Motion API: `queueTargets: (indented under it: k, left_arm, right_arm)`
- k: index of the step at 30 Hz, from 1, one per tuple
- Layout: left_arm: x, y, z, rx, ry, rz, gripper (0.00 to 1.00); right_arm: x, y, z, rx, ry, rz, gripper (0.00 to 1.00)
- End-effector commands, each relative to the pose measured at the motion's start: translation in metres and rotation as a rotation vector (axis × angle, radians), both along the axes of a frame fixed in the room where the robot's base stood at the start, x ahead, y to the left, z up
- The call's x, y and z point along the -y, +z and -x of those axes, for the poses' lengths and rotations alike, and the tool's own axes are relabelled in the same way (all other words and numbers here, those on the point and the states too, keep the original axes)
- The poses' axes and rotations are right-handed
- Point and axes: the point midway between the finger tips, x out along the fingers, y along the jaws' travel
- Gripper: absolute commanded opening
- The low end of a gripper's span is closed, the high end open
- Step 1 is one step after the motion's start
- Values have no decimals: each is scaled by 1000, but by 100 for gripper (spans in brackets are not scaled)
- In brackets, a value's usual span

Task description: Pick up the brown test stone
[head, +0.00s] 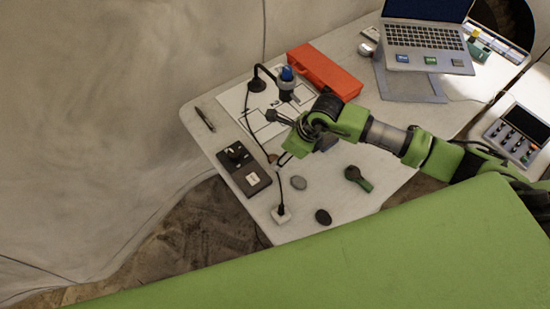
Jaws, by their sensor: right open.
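My right gripper (279,141) reaches in from the right over the white table, with its fingers spread and nothing seen between them. A small brownish thing (275,158), perhaps the brown test stone, shows by the lower fingertip; it is partly hidden, and I cannot tell whether they touch. A grey stone (299,183) and a very dark stone (323,216) lie apart from the gripper, nearer the table's front edge. My left gripper is not in view.
A red case (325,72) and a laptop (428,38) stand behind.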

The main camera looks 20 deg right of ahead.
Motion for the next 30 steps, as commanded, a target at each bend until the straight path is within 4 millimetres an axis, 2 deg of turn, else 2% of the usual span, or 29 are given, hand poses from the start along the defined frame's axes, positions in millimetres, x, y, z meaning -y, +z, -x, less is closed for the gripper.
queueTargets:
  k: [2,6,15,16,20,21,30]
  left_arm:
    - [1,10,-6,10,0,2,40]
    - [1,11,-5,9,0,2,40]
    - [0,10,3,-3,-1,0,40]
    - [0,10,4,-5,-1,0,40]
    - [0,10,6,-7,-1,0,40]
    - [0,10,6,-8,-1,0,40]
    - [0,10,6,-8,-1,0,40]
  right_arm:
    - [-6,-7,-3,-4,0,-1,47]
    - [-10,-24,-8,-2,-1,0,47]
    - [-11,-31,-10,0,1,0,47]
    - [-11,-30,-9,0,1,0,44]
    - [-11,-30,-9,-1,0,-1,10]
    - [-11,-30,-10,-1,0,-1,6]
    - [-11,-29,-10,0,0,0,6]
